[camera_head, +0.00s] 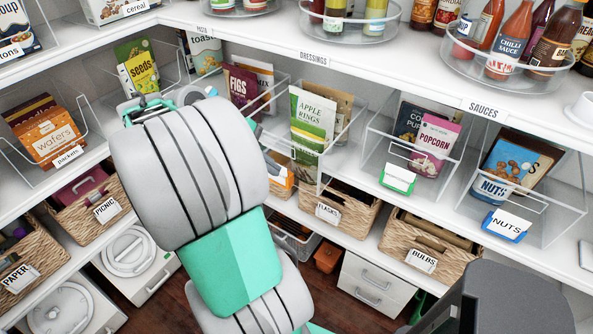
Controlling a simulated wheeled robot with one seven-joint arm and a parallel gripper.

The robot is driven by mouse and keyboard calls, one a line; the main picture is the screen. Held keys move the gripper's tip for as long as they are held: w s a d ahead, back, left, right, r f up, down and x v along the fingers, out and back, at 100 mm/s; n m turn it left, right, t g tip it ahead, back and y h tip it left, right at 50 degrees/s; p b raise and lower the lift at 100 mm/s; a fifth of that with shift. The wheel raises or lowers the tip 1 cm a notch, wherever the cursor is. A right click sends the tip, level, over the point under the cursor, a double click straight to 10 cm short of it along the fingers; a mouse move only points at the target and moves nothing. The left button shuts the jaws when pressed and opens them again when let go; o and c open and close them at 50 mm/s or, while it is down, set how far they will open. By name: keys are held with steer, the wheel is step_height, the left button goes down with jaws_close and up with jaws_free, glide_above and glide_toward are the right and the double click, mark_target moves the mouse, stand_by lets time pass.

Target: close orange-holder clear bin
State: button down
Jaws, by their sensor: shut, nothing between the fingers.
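An orange label holder (281,179) shows just right of my arm, low at the shelf's front edge, partly covered by the arm. It appears to belong to the clear bin (338,150) that holds a green and white apple rings pouch (312,122) and a brown pouch. The bin's lower left front is partly hidden, so how far it stands open is hard to tell. My grey and teal arm reaches up over the shelf left of this bin. Its far end is at the upper left, near the yellow seeds pouch. My gripper's fingers are hidden behind the arm.
Right of it stand a clear bin with a green holder (398,178) and one with a blue holder (505,225). A figs pouch (241,88) is just right of my arm. Wicker baskets (340,209) fill the shelf below. Turntables of bottles stand above.

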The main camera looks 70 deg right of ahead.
steer(key=shift+s+d+f+p, duration=0.15)
steer(key=shift+s+d+f, duration=0.45)
steer(key=shift+d+f, duration=0.45)
steer(key=shift+s+d+f+p, duration=0.2)
steer(key=shift+s+d+f, duration=0.55)
steer(key=shift+d, duration=0.5)
steer(key=shift+s+d+f+p, duration=0.15)
steer(key=shift+s+d+f, duration=0.35)
steer(key=shift+d+f, duration=0.6)
steer(key=shift+d, duration=0.1)
